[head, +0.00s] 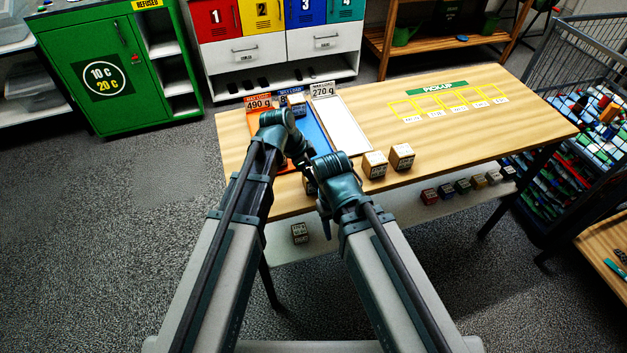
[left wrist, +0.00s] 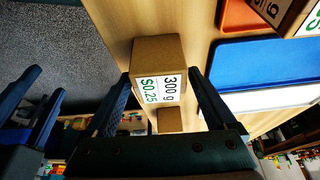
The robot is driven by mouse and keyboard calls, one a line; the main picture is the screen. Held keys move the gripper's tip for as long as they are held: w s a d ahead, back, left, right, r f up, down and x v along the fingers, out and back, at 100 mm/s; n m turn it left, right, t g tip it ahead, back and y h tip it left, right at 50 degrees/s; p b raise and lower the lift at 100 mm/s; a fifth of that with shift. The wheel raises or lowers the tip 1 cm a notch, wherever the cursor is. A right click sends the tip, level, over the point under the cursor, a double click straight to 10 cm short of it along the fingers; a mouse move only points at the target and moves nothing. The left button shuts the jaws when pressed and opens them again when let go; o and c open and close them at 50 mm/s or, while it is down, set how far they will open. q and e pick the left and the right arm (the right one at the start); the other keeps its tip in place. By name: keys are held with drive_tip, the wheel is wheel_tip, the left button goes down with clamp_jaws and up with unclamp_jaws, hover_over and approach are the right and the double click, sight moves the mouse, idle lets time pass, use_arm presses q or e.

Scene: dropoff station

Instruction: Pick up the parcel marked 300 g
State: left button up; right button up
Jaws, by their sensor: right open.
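The parcel marked 300 g (left wrist: 158,60) is a brown box with a white label, also reading $0.25, in the left wrist view. It stands on the wooden table near its front edge. My left gripper (left wrist: 160,76) is open, with one finger at each side of the parcel; I cannot tell whether either finger touches it. In the head view the parcel (head: 308,186) is mostly hidden behind my arms, and so is the left gripper. My right gripper (head: 325,222) is open and empty, just in front of the table edge.
Two brown parcels (head: 374,165) (head: 402,156) stand right of my right wrist. Orange, blue (head: 318,128) and white (head: 342,122) trays lie at the table's left, with weight signs behind. A shelf (head: 380,216) below holds small boxes. The table's right half is mostly clear.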

use_arm(q)
clamp_jaws()
drive_tip(key=shift+r, duration=0.15)
wheel_tip(320, 180, up, 10)
drive_tip(key=p, duration=1)
